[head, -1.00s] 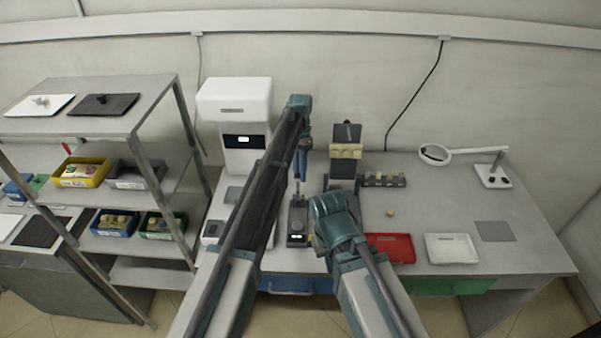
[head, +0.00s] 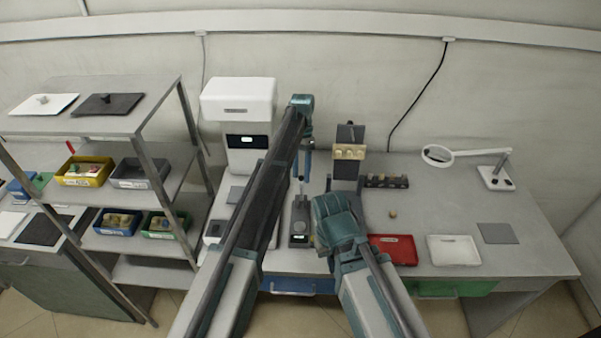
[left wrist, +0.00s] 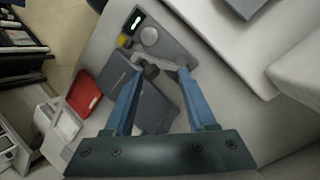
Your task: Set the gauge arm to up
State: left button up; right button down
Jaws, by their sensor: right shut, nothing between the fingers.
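The gauge (head: 299,225) is a narrow dark device with a small lit display at its front and a round grey disc, on the bench in the head view. In the left wrist view the gauge (left wrist: 176,43) also shows a yellow button. A pale piece with a dark knob (left wrist: 151,72), apparently the gauge arm, shows at the gauge's rear end, between the fingertips. My left gripper (left wrist: 163,73) is open around this area; contact cannot be told. In the head view my left gripper (head: 301,180) points down over the gauge's rear.
A white machine (head: 238,105) stands behind left. A dark stand (head: 347,168) with a wooden-coloured block is behind right. A red tray (head: 393,250) and a white tray (head: 454,250) lie to the right. A shelf rack (head: 150,170) stands left. The right bench is mostly clear.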

pick_arm(q)
jog(key=p+v, duration=1.2)
jog(key=v, duration=0.1)
jog(key=shift+w+r, duration=0.15)
jog(key=shift+r, duration=0.05)
jog(key=shift+a, duration=0.1)
jog(key=shift+c, duration=0.3)
jog(key=shift+s, duration=0.25)
jog(key=shift+c, duration=1.2)
jog(key=s+m, duration=0.1)
jog(key=s, duration=0.1)
jog(key=s+t+p, duration=0.1)
jog(key=s, duration=0.1)
jog(key=s+m+t, duration=0.1)
jog(key=s, duration=0.1)
jog(key=shift+s+d+m, duration=0.2)
jog(key=shift+d+m, duration=0.1)
jog(key=shift+d, duration=0.05)
grip_shut()
jog(key=s+r+m+t+p, duration=0.2)
jog(key=s+m+t, duration=0.3)
jog(key=s, duration=0.3)
jog(key=shift+s+d+m, duration=0.3)
jog(key=shift+d+m, duration=0.1)
